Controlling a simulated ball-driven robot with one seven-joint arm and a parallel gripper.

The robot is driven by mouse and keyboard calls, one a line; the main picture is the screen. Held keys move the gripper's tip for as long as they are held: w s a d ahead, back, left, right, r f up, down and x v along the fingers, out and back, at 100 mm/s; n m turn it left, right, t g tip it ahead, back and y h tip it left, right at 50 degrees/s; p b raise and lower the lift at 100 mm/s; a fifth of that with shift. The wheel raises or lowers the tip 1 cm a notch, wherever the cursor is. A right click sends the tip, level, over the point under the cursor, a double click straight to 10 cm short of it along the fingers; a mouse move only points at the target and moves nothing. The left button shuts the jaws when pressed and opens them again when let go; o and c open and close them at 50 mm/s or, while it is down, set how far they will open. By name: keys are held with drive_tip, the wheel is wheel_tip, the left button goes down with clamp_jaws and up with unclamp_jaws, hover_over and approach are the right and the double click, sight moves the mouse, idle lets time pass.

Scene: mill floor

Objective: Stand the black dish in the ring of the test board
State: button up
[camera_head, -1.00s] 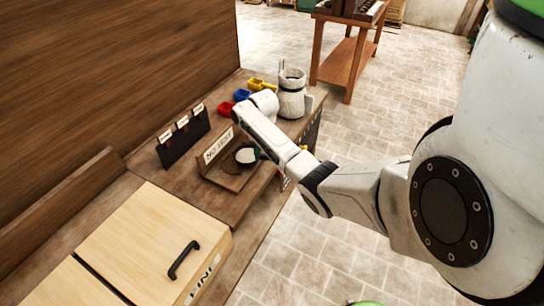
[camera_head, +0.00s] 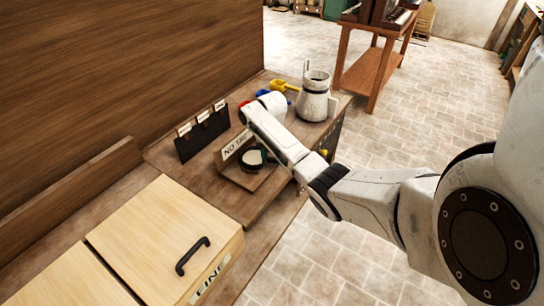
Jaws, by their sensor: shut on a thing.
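The black dish (camera_head: 248,164) shows as a small dark round shape with a pale inside, at the wooden test board (camera_head: 246,182) on the bench. The board has a low rim and an upright lettered sign (camera_head: 232,148), partly covered by my arm. The dish is just left of my forearm. I cannot tell whether it touches the board or is above it. The ring cannot be made out. My gripper is hidden behind my forearm and wrist, so its jaws and their hold do not show.
A white jug (camera_head: 315,100) stands behind my wrist, beside a yellow scoop (camera_head: 283,86). A black rack (camera_head: 203,138) with pale tags is left of the board. A pale wooden box (camera_head: 165,235) with a black handle fills the near bench. Open floor lies right.

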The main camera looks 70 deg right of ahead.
drive_tip(key=o, duration=1.3)
drive_tip(key=shift+c, duration=0.2)
drive_tip(key=shift+r, duration=0.1)
wheel_tip(320, 180, up, 11)
drive_tip(key=shift+b, duration=0.4)
drive_tip(key=shift+f, duration=0.2)
